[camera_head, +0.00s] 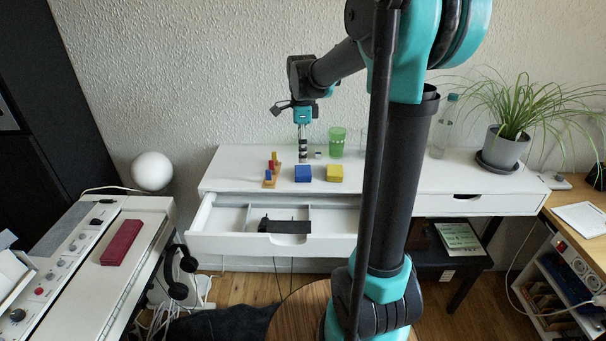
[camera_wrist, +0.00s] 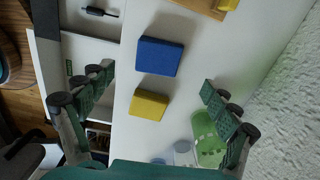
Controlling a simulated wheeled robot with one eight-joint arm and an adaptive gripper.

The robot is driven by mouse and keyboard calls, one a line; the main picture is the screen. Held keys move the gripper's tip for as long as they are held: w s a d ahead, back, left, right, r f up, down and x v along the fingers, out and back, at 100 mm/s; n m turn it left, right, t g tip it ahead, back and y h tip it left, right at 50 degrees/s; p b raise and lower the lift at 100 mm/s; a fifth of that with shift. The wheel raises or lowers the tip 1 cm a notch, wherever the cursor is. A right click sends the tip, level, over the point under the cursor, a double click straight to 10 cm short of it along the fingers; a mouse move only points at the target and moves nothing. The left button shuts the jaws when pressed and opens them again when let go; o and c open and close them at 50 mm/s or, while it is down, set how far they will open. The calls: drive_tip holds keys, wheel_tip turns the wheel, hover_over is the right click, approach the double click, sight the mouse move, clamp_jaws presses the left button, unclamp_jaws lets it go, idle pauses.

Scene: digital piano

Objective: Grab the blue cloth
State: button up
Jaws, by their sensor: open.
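The blue cloth (camera_head: 302,174) is a small folded square block lying flat on the white desk, near its front edge above the open drawer. In the wrist view the blue cloth (camera_wrist: 159,57) lies between the lines of my two fingers, a little above the middle of the picture. My gripper (camera_head: 304,150) hangs over the desk, just behind the cloth in the head view.
A yellow folded square (camera_head: 334,173) lies just right of the blue cloth. A green cup (camera_head: 337,142) and clear glasses stand behind. A wooden piece with coloured blocks (camera_head: 270,177) is at left. The white drawer (camera_head: 230,243) is open with a black object (camera_head: 285,226) inside.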

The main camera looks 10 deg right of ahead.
sight(303, 170)
drive_tip(key=shift+d+f, duration=0.15)
drive_tip(key=shift+f, duration=3.4)
drive_tip(key=c, duration=1)
drive_tip(key=shift+r, duration=0.1)
drive_tip(key=shift+c, duration=0.2)
